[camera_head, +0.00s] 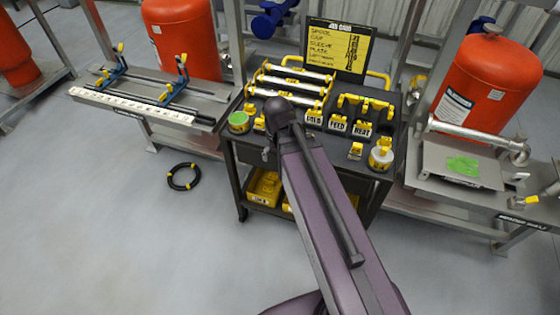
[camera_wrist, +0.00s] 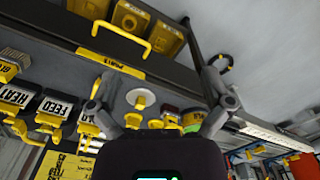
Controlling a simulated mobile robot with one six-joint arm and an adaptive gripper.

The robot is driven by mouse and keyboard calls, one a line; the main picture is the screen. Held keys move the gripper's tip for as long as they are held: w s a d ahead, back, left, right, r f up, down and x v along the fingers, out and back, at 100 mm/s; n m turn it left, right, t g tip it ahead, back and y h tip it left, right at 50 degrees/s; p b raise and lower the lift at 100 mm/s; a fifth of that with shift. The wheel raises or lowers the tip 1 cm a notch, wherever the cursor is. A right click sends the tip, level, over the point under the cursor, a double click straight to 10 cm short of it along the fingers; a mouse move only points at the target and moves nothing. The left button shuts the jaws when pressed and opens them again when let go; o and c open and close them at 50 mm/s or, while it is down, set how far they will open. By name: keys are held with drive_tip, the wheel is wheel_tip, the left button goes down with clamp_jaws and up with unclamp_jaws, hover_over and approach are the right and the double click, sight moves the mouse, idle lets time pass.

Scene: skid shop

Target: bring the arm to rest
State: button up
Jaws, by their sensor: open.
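My arm (camera_head: 325,205) reaches forward from the bottom of the head view, its dark elbow-like end (camera_head: 283,112) in front of the tool cart. My gripper (camera_wrist: 160,95) shows only in the wrist view, its two grey fingers spread apart with nothing held between them. In the head view the gripper is hidden behind the arm. Beyond the fingers in the wrist view lie a white disc with a yellow centre (camera_wrist: 141,99) and the dark cart top. I cannot tell how far the fingertips are from them.
The cart (camera_head: 377,170) carries silver bars with yellow ends (camera_head: 290,85), labelled yellow-handled blocks (camera_head: 338,124) and a sign (camera_head: 338,47). A bench with blue clamps (camera_head: 150,95) stands left, another bench (camera_head: 462,165) right. A black ring (camera_head: 184,177) lies on open floor.

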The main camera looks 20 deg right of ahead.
drive_tip(key=shift+s+n, duration=0.3)
drive_tip(key=shift+s, duration=0.9)
idle(0.3)
drive_tip(key=c, duration=0.5)
drive_tip(key=shift+c, duration=0.5)
